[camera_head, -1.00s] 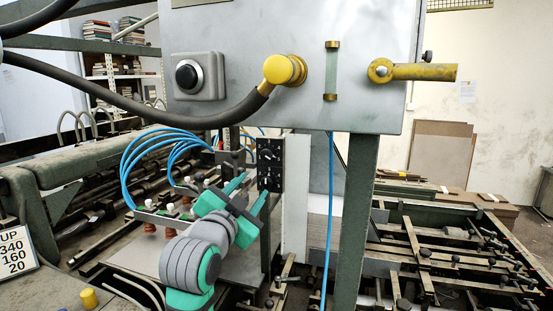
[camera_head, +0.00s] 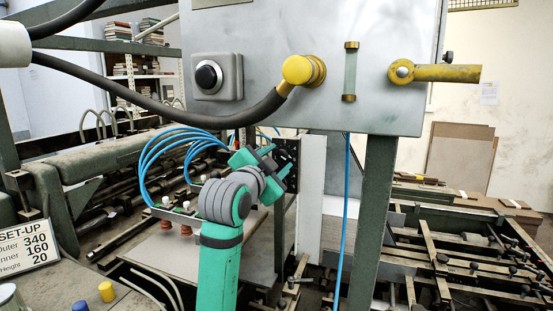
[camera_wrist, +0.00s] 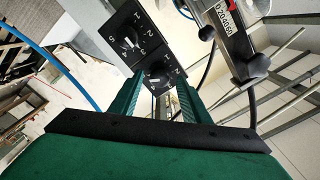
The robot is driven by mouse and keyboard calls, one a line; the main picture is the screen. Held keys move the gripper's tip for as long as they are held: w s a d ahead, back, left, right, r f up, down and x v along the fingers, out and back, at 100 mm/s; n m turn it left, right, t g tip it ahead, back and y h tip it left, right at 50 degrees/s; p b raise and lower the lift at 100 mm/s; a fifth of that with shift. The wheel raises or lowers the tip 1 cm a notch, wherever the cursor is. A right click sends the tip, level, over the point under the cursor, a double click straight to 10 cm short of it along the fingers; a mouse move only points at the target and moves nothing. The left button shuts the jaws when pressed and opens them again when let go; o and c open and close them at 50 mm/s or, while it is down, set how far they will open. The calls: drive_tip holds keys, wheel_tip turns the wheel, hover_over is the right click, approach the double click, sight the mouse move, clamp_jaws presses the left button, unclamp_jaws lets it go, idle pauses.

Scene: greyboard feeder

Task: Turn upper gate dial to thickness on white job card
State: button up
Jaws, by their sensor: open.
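A black dial panel (camera_head: 286,152) hangs below the grey control box, partly hidden by my gripper (camera_head: 272,163). In the wrist view, two black dial plates with white numbers show: one dial (camera_wrist: 131,38) farther off, and another dial (camera_wrist: 158,74) just ahead of my fingertips. My gripper (camera_wrist: 157,92) is open, its green fingers on either side of the nearer dial's knob; contact cannot be told. Which dial is the upper gate dial is unclear. A white card (camera_head: 27,245) at the left reads SET-UP with 340, 160, 20; no thickness is readable on it.
The grey control box (camera_head: 310,60) with a black knob, yellow plug and yellow handle sits above my arm. A green post (camera_head: 372,220) and blue hose stand right of the panel. Blue hoses (camera_head: 165,150) and suction cups lie left. A scale with handles (camera_wrist: 235,35) shows in the wrist view.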

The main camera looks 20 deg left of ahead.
drive_tip(key=shift+w+d, duration=0.1)
drive_tip(key=shift+w, duration=0.75)
